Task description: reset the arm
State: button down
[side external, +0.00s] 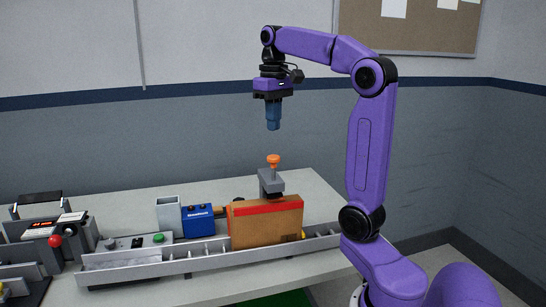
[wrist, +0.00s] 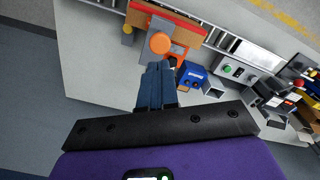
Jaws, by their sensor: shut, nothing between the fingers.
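My gripper (side external: 273,127) hangs from my purple arm in the side view, fingers pointing down, high above the table. Its blue fingers are shut with nothing between them. An orange knob (side external: 273,160) on a grey stand (side external: 271,182) is below it, with a clear gap between. In the wrist view the shut fingertips (wrist: 154,66) point towards the orange knob (wrist: 160,43).
A brown box with a red top edge (side external: 265,222) stands on a grey slotted rail (side external: 150,267). A blue box (side external: 198,221) and grey bin (side external: 169,215) stand left of it. Control boxes (side external: 60,230) fill the far left. Table space behind is bare.

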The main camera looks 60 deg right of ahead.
jog(key=shift+r, duration=0.3)
jog(key=s+a+f+n, duration=0.2)
jog(key=a+f+n, duration=0.3)
jog(key=a, duration=0.4)
jog(key=s+a+f+n, duration=0.2)
jog(key=a+f+n, duration=0.1)
jog(key=a+f, duration=0.4)
jog(key=s+a+f+n, duration=0.3)
jog(key=s+f, duration=0.2)
jog(key=s, duration=0.2)
jog(key=s+a+f+n, duration=0.3)
jog(key=s+f+n, duration=0.1)
jog(key=s, duration=0.4)
jog(key=shift+s+a+f+n, duration=0.2)
jog(key=shift+a+f+n, duration=0.1)
jog(key=shift+f, duration=0.2)
